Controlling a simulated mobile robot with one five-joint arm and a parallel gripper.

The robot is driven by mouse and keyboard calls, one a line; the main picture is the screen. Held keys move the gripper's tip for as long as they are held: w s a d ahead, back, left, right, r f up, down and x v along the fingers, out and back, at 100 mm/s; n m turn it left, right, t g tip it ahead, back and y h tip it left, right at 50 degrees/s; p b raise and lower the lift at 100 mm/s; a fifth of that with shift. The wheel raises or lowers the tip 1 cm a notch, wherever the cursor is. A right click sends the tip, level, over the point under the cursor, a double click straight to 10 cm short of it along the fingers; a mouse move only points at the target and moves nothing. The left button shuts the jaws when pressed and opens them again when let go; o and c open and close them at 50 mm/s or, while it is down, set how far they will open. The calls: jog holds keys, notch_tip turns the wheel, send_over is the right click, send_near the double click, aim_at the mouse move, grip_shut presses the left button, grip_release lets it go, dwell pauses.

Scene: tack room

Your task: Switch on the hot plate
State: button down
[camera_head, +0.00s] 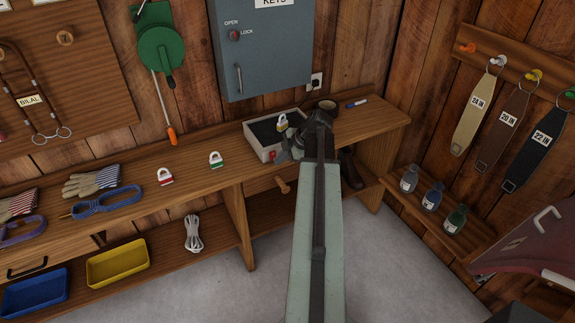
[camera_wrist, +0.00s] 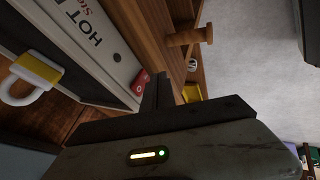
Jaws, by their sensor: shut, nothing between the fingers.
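The hot plate (camera_head: 254,142) is a pale box with a dark top, at the back of the wooden bench. In the wrist view its pale front panel (camera_wrist: 112,62) bears the letters "HOT". A small red switch (camera_wrist: 140,82) with a white mark sits at the panel's end; which way it is pressed I cannot tell. My gripper (camera_head: 284,155) is shut and empty at the hot plate's front right. In the wrist view its dark fingers (camera_wrist: 163,92) are close beside the switch; contact is unclear. My arm hides the hot plate's right side.
A yellow padlock (camera_head: 282,122) is at the hot plate's top; it also shows in the wrist view (camera_wrist: 37,70). A cup (camera_head: 327,105) stands behind my wrist. A wooden peg (camera_head: 282,185) juts out below the bench top. Red (camera_head: 165,177) and green (camera_head: 215,160) padlocks lie left.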

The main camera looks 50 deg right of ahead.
jog(key=shift+w+d, duration=0.3)
jog(key=shift+w, duration=0.35)
jog(key=shift+w+a+f, duration=0.1)
jog(key=shift+w+a, duration=0.1)
jog(key=shift+a, duration=0.1)
jog(key=shift+s+d, duration=0.2)
jog(key=shift+d, duration=0.15)
jog(key=shift+r+p, duration=0.7)
jog(key=shift+r, duration=0.2)
